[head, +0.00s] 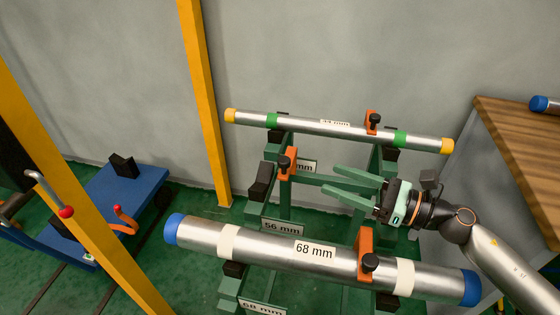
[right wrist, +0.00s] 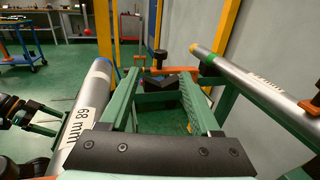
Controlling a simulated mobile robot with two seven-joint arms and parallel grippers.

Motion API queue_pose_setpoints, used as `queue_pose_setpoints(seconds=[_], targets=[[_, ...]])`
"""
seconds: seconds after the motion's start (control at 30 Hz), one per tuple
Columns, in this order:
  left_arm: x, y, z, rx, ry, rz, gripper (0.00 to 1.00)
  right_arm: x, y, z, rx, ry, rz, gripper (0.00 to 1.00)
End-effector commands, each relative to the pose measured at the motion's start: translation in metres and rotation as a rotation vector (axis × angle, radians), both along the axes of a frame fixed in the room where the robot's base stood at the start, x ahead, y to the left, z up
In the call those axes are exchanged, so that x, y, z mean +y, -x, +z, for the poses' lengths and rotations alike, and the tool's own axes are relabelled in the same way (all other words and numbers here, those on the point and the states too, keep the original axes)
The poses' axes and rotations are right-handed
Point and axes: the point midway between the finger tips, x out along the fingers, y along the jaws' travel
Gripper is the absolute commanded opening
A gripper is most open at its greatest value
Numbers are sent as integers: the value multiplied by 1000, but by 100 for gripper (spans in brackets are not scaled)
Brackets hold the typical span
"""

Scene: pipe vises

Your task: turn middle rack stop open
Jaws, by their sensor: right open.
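The middle rack's stop (head: 286,163) is an orange bracket with a black knob, standing upright on the 56 mm rack. No pipe lies on that rack. My right gripper (head: 329,178) comes in from the right. Its green fingers are apart, empty, and point left toward the stop, with a gap between. In the right wrist view the orange stop (right wrist: 168,70) and its black knob show just beyond the fingertips (right wrist: 159,78). Dark rounded parts with a green piece at that view's left edge look like my left gripper; its jaws are unclear. The head view does not show it.
A 68 mm pipe (head: 260,245) with blue ends lies in front, under an orange stop (head: 366,250). A thinner pipe (head: 340,125) with yellow ends lies behind, with its own stop (head: 373,122). Yellow posts (head: 203,100) and a blue cart (head: 125,190) stand left; a wooden bench (head: 515,140) right.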

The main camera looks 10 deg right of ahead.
Motion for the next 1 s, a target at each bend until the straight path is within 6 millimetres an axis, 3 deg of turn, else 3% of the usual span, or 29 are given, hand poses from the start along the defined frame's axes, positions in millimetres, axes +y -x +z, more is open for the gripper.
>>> queue_pose_setpoints(seconds=[0.27,0.73,1.0], targets=[[-2,-1,4,-1,2,-4,100,13,-10,0,-2,-2,0,64],[-3,0,19,6,5,-4,100,79,-61,1,-2,-4,1,64],[-4,-5,24,-12,7,-1,100,98,-75,-2,0,-1,0,64]])
